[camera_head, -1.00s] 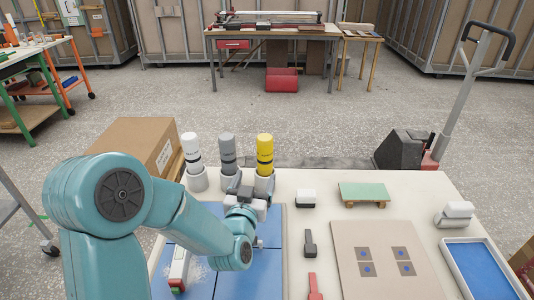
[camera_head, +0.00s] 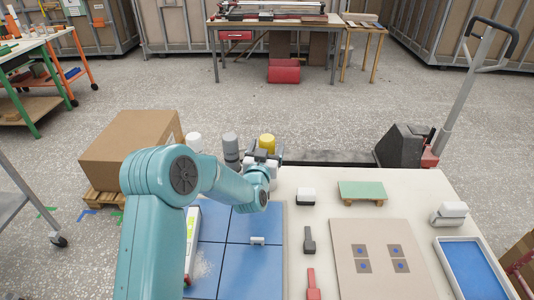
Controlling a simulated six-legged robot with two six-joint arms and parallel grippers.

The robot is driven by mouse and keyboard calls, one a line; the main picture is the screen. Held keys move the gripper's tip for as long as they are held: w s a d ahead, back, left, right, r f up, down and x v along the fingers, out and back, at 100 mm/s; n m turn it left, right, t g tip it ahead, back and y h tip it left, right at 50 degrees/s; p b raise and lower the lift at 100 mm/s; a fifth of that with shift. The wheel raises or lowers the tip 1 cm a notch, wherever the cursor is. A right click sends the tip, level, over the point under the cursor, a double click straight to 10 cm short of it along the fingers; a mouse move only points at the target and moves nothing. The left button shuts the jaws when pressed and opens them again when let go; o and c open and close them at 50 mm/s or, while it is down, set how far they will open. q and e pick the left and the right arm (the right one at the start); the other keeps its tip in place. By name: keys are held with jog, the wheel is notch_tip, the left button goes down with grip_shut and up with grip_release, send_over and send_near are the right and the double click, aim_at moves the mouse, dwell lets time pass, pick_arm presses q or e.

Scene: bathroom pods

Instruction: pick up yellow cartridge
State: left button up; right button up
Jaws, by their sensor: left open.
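The yellow cartridge (camera_head: 267,141) stands upright at the back left of the white table, the rightmost of three cartridges in a row. Its top shows; its lower part is hidden behind my left gripper. My left gripper (camera_head: 264,156) is open and right at the cartridge, in front of it or around it; I cannot tell whether the fingers touch it. A grey cartridge (camera_head: 231,147) stands just to its left. A white cartridge (camera_head: 194,141) stands further left, partly hidden by my left arm. My right gripper is not in view.
Blue tiles (camera_head: 252,265) lie below my left arm. A black-handled tool (camera_head: 309,241), a white block (camera_head: 306,196), a green board (camera_head: 361,190) and a beige panel (camera_head: 380,280) lie to the right. A cardboard box (camera_head: 132,142) stands beyond the table's left edge.

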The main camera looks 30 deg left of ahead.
pick_arm(q)
jog(key=shift+x, duration=1)
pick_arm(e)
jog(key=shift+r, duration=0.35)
pick_arm(q)
jog(key=shift+c, duration=0.3)
jog(key=c, duration=1.3)
jog(key=shift+o, duration=0.2)
jog(key=shift+r, duration=0.15)
